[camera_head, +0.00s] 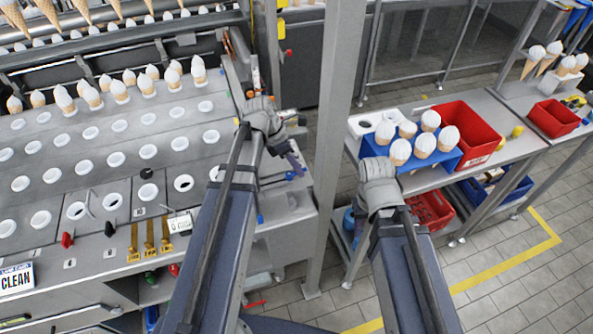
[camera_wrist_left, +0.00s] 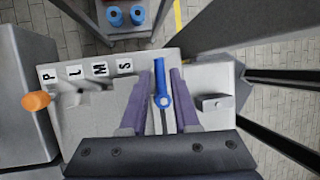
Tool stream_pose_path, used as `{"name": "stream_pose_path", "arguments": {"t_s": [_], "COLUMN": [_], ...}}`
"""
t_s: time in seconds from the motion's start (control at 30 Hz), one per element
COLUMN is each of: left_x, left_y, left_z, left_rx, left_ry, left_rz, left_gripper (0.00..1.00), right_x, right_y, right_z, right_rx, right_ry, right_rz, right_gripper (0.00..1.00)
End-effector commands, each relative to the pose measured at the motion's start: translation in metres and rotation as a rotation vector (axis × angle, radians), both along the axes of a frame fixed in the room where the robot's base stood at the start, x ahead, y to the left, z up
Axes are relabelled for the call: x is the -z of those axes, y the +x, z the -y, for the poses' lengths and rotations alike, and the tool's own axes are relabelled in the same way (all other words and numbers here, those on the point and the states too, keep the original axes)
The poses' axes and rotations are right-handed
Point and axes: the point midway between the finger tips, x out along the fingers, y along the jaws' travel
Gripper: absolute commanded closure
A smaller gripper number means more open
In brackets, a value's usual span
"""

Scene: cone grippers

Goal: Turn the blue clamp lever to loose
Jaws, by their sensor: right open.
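The blue clamp lever (camera_wrist_left: 160,82) lies between the two purple fingers of my left gripper (camera_wrist_left: 159,98) in the left wrist view. Its round hub sits on a grey plate, and its arm points up in the picture. A gap shows on each side of the lever, so the fingers are open around it and not touching it. In the head view my left gripper (camera_head: 294,162) is over the right end of the grey machine, with a bit of blue beside its fingers. My right gripper (camera_head: 378,188) is in front of the blue cone holder; its fingers are hidden.
A grey post (camera_head: 338,120) stands between my arms. A blue holder with white-topped cones (camera_head: 425,145) and a red bin (camera_head: 467,130) stand on the right bench.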

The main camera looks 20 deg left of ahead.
Motion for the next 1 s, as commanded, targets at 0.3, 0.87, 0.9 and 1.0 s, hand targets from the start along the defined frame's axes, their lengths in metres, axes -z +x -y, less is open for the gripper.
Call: {"name": "stream_pose_path", "arguments": {"t_s": [0.3, 0.87, 0.9, 1.0], "left_x": [-0.0006, -0.0005, -0.0005, -0.0005], "left_y": [0.0001, -0.0001, -0.0001, -0.0001], "left_z": [0.0001, -0.0001, -0.0001, 0.0002], "left_rx": [0.000, 0.001, 0.002, 0.017], "left_ry": [0.000, 0.000, 0.000, 0.000], "left_rz": [0.000, 0.000, 0.000, -0.001], "left_gripper": [0.83, 1.00, 1.00, 1.00], "right_x": [-0.0006, -0.0005, -0.0005, -0.0005], "right_y": [0.0000, 0.0000, 0.0000, 0.0000], "right_z": [-0.0001, -0.0001, -0.0001, -0.0001], "right_rx": [0.000, 0.000, 0.000, 0.000], "right_ry": [0.000, 0.000, 0.000, 0.000], "right_rz": [0.000, 0.000, 0.000, 0.000], "right_gripper": [0.50, 0.50, 0.50, 0.50]}}
